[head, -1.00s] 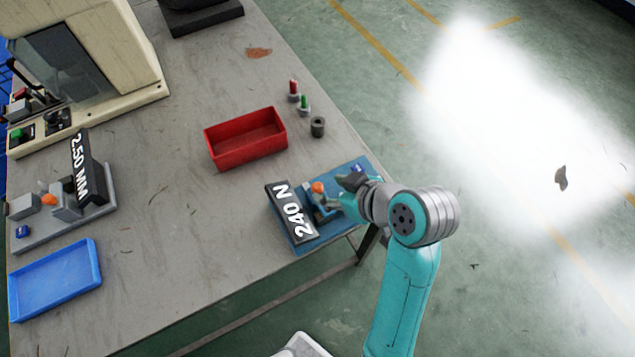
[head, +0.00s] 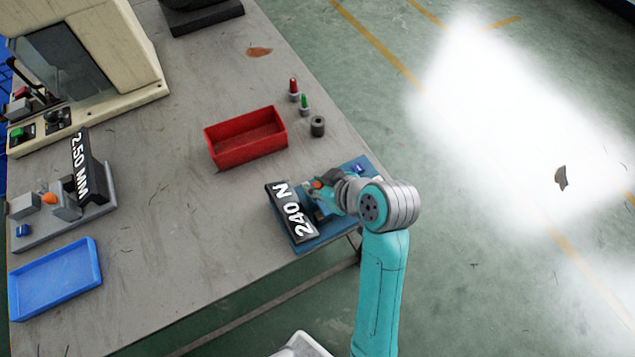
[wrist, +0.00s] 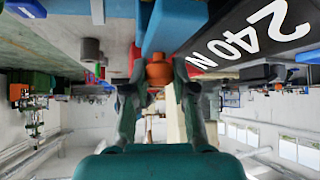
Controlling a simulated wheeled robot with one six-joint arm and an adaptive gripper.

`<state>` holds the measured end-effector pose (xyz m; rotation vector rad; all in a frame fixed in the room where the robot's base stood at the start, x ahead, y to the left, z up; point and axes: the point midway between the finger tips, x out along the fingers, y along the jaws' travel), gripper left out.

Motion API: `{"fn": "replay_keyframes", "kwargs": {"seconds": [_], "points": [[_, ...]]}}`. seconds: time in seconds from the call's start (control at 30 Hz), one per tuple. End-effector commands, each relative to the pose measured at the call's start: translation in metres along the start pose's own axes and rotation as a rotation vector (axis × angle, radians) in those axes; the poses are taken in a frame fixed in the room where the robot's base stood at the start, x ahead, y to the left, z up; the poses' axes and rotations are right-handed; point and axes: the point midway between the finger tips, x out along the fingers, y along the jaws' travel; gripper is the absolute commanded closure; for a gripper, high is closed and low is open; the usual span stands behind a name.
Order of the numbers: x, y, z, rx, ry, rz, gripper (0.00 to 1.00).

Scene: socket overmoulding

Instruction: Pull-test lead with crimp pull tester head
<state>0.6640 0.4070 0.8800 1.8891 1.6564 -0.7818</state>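The crimp pull tester head is a blue-based fixture (head: 352,226) with a black "240 N" sign (head: 291,213), at the table's near right corner. Its orange knob (head: 317,184) shows just beside my gripper (head: 328,197) in the head view. In the wrist view the orange knob (wrist: 159,71) lies between the two fingertips of my gripper (wrist: 159,75), below a blue part (wrist: 172,25). The fingers stand close on both sides of it; whether they touch it is unclear. I cannot make out a lead.
A red bin (head: 246,138), red and green pieces (head: 293,88) and a dark grey cylinder (head: 318,126) are behind the tester. At left are a "2.50 MM" fixture (head: 82,168), a blue tray (head: 54,280) and a cream machine (head: 118,50).

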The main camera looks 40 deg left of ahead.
Motion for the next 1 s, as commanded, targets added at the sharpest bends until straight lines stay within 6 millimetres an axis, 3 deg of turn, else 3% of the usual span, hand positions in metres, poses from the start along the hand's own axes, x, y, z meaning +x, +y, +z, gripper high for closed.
{"fn": "replay_keyframes", "kwargs": {"seconds": [0.27, 0.6, 0.9, 0.93, 1.0], "points": [[0.002, 0.001, -0.002, 0.0, 0.0, 0.0, 1.0], [0.031, 0.012, -0.031, -0.001, 0.0, 0.0, 1.0], [0.032, 0.013, -0.033, 0.0, 0.003, 0.003, 1.0], [0.032, 0.013, -0.033, 0.0, 0.003, 0.003, 0.67], [0.032, 0.013, -0.033, 0.0, 0.002, 0.002, 0.5]]}}
